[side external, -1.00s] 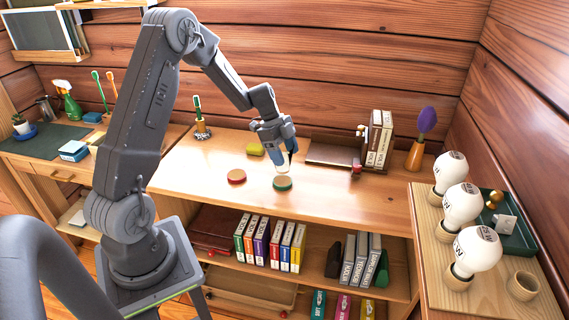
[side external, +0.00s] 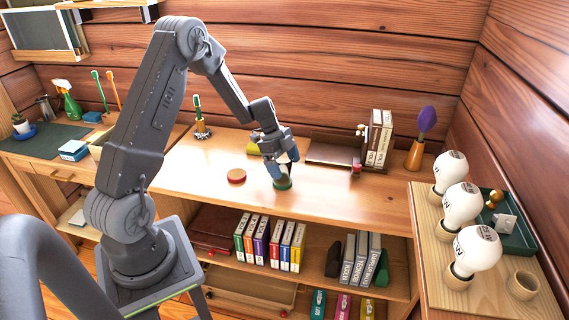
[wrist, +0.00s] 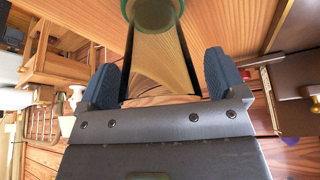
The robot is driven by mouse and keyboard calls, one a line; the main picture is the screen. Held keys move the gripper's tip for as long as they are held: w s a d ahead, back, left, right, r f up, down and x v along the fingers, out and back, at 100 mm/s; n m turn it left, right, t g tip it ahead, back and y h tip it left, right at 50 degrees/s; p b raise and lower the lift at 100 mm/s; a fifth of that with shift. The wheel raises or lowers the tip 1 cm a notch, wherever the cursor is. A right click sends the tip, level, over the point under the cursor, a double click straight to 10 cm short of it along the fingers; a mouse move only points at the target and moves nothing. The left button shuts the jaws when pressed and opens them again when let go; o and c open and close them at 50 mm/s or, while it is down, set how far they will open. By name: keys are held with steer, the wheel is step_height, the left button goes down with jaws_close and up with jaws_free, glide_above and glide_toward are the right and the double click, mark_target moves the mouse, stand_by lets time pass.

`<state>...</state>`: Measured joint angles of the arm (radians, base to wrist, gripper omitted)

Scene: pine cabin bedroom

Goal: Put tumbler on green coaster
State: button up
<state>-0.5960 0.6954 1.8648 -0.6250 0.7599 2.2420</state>
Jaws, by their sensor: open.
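The clear tumbler (wrist: 160,65) is between my gripper's two blue fingers in the wrist view, its far end over the green-rimmed coaster (wrist: 150,12). In the side view the green coaster (side external: 284,185) lies on the wooden desk, directly under my gripper (side external: 281,168). The tumbler is mostly hidden there by the fingers and appears to stand upright on the coaster; exact contact is hard to see. My gripper (wrist: 163,78) is open, with a finger on either side of the tumbler.
A red-rimmed coaster (side external: 236,176) lies left of the green one. A yellow object (side external: 253,149) is behind my gripper. A brown tray (side external: 331,152), books (side external: 379,138) and a purple brush in a pot (side external: 414,156) stand to the right. The desk's front left is clear.

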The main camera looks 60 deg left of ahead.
steer(key=v, duration=1.2)
steer(key=s+d+r+n+y, duration=0.2)
steer(key=s+d+r+n, duration=0.1)
steer(key=d+r, duration=0.6)
steer(key=s+d+r+n+t+y, duration=0.1)
steer(key=s+d+r+n, duration=0.1)
steer(key=s+d+n, duration=0.3)
steer(key=s+d+r+n+t+y, duration=0.1)
steer(key=s+d+n, duration=0.4)
steer(key=s+d, duration=0.6)
steer(key=shift+s+r+t, duration=0.45)
steer(key=shift+s+t, duration=0.05)
steer(key=shift+t, duration=0.3)
